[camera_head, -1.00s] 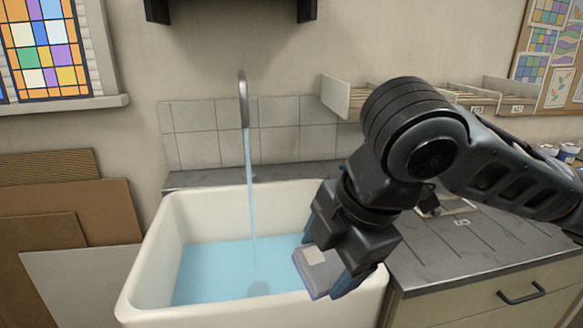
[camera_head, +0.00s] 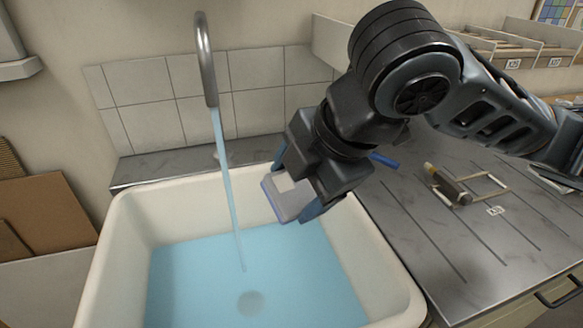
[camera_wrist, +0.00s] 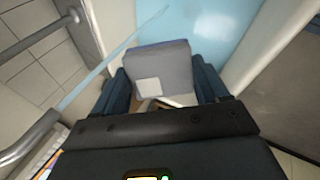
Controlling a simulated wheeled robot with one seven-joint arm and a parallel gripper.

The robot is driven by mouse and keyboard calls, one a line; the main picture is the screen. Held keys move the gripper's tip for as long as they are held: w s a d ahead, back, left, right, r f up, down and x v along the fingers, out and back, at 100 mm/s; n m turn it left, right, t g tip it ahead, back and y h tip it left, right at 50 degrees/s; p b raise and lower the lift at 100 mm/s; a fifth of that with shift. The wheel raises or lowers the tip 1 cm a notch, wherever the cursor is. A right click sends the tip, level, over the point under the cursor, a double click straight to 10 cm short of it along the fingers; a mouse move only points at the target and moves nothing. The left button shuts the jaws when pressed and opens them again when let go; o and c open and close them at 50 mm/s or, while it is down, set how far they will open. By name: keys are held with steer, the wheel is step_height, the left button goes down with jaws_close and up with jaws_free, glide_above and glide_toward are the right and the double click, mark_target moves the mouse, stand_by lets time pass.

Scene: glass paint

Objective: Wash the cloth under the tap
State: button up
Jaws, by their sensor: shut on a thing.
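The cloth (camera_head: 290,197) is a grey folded pad with a blue-violet edge and a pale square patch. My gripper (camera_head: 292,192) is shut on it, with a blue finger on each side. It holds the cloth above the right part of the white sink (camera_head: 93,277). In the wrist view the cloth (camera_wrist: 161,68) sits between the fingers (camera_wrist: 165,88). The tap (camera_head: 206,62) is a grey hooked spout at the back. Its water stream (camera_head: 228,180) falls to the left of the cloth, apart from it in the head view. Blue water (camera_head: 200,285) fills the basin's lower part.
The grey drainboard (camera_head: 405,235) to the right bears a small frame (camera_head: 485,190) and a yellow-tipped tool (camera_head: 447,185). Tiles (camera_head: 150,95) line the wall behind the sink. Brown boards (camera_head: 45,215) lean at the left. The basin's left part is open.

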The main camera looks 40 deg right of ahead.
mark_target(283, 176)
steer(key=shift+w+a+f+b, duration=0.1)
steer(key=shift+w+f+b, duration=0.25)
steer(key=shift+w+b, duration=0.5)
steer(key=shift+w+a+f+b, duration=0.15)
steer(key=shift+w+b, duration=0.2)
steer(key=shift+b, duration=0.55)
steer(key=shift+w+r, duration=0.2)
steer(key=shift+w, duration=0.15)
steer(key=w+a+f, duration=0.2)
steer(key=w, duration=0.8)
steer(key=shift+w+b, duration=0.3)
steer(key=shift+b, duration=0.05)
steer(key=shift+a, duration=0.1)
steer(key=shift+d, duration=0.2)
steer(key=shift+w+d, duration=0.1)
steer(key=shift+d, duration=0.3)
steer(key=shift+a, duration=0.15)
steer(key=shift+a, duration=0.45)
